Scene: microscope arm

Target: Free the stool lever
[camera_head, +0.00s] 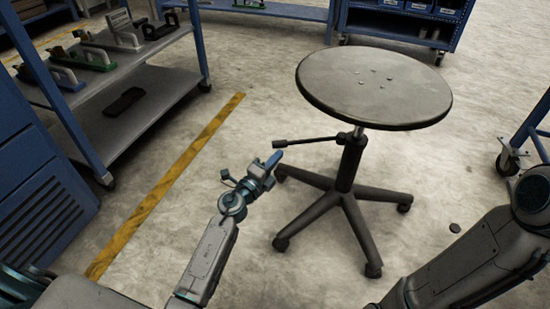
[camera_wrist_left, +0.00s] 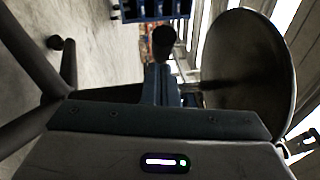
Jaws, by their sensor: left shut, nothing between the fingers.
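The stool has a round grey seat (camera_head: 374,85), a dark column and a five-legged base on small casters. Its lever (camera_head: 300,141) is a thin dark rod that sticks out to the left from under the seat and ends in a thicker knob. My left gripper (camera_head: 274,160) is shut and empty, just below and left of the knob. In the left wrist view the shut blue fingers (camera_wrist_left: 160,84) point toward the dark knob (camera_wrist_left: 163,38), and the seat (camera_wrist_left: 240,70) fills the right side. Whether fingers and knob touch is unclear. My right gripper is out of view; only its arm shows.
A shelf cart (camera_head: 150,95) with several tools stands at the left, beside a blue cabinet (camera_head: 40,185). A yellow floor line (camera_head: 165,185) runs between cart and stool. A blue cart (camera_head: 405,25) stands behind the stool. A caster (camera_head: 507,163) of another frame is at the right.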

